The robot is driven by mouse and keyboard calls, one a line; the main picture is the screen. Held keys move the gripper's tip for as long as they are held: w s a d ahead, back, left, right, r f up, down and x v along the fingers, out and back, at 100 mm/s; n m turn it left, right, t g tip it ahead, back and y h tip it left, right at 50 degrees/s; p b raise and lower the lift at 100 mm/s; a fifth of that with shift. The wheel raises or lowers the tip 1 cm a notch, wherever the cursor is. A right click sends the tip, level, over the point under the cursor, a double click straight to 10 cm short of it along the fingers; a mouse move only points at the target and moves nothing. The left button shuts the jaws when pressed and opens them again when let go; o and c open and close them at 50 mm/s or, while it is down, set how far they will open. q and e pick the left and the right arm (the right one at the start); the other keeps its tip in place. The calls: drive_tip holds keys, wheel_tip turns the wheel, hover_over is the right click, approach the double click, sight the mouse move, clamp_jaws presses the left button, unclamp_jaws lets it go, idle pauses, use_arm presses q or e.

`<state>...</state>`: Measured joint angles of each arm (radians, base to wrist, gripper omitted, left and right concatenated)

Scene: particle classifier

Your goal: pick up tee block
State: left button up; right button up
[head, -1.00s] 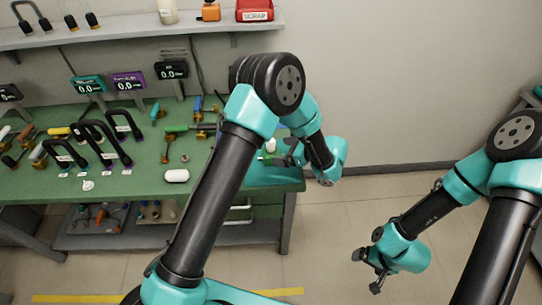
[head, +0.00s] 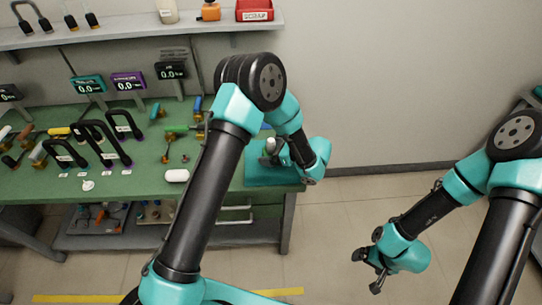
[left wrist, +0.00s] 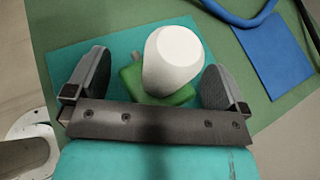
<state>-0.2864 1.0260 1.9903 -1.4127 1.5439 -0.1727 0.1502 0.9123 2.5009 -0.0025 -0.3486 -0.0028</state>
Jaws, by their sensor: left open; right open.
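A white, rounded piece with a flat top (left wrist: 176,58) stands over a green block (left wrist: 150,85) on a teal mat (left wrist: 70,45). I cannot tell whether the two are one tee block. In the head view the white piece (head: 270,144) shows small at the bench's right end, beside my left gripper (head: 277,157). In the left wrist view my left gripper (left wrist: 158,88) is open, one finger on each side of the white piece with gaps. My right gripper (head: 369,271) is open and empty over the floor at the right.
The green bench (head: 140,180) holds several black handles, tools and small displays (head: 129,82) to the left. A white capsule-like piece (head: 177,175) lies left of my left arm. A blue sheet (left wrist: 275,55) lies beside the mat. The floor right of the bench is clear.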

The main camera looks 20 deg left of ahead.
sight(275, 144)
use_arm(q)
drive_tip(key=shift+c, duration=0.4)
drive_tip(key=c, duration=0.8)
drive_tip(key=shift+r, duration=0.1)
drive_tip(key=shift+r, duration=1.75)
drive_tip(key=s+d, duration=0.1)
drive_tip(key=s, duration=0.4)
drive_tip(key=s+d+r, duration=0.1)
drive_tip(key=s+d, duration=0.1)
drive_tip(key=s, duration=0.3)
drive_tip(key=s+d, duration=0.1)
drive_tip(key=s, duration=0.4)
drive_tip(key=shift+s+d+r, duration=0.15)
drive_tip(key=shift+d, duration=0.15)
